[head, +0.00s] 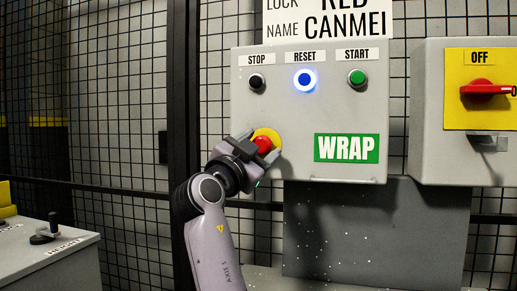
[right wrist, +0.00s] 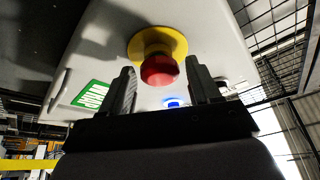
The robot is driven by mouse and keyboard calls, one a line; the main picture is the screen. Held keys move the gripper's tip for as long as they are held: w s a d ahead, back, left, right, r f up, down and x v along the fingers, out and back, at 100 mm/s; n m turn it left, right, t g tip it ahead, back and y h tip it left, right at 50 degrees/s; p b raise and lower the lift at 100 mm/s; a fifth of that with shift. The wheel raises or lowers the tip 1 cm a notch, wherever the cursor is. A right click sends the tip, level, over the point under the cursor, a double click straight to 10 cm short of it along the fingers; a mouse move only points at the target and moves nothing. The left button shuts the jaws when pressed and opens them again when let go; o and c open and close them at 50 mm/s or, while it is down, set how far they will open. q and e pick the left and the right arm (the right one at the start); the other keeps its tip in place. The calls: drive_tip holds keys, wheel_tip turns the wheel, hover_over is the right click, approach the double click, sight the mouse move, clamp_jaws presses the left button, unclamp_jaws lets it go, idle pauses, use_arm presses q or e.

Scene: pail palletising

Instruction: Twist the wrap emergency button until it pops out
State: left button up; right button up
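The wrap emergency button (head: 263,144) is a red mushroom knob on a yellow disc, low on the left of the grey control box (head: 300,125) with the green WRAP label (head: 346,148). My right gripper (head: 256,146) is at the button, its fingers on either side of it. In the right wrist view the red button (right wrist: 159,70) stands between the two spread fingers of the gripper (right wrist: 162,88), with visible gaps on both sides. Whether the button is in or out cannot be told. My left gripper is in neither view.
Above the button are a black STOP button (head: 257,82), a blue-lit RESET button (head: 304,79) and a green START button (head: 357,78). A box with a red OFF switch (head: 487,90) is at the right. Mesh fencing (head: 120,120) stands behind. A grey console (head: 45,255) is at lower left.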

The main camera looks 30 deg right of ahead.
idle(0.3)
drive_tip(key=v, duration=0.7)
drive_tip(key=shift+b, duration=0.35)
drive_tip(key=shift+s, duration=0.1)
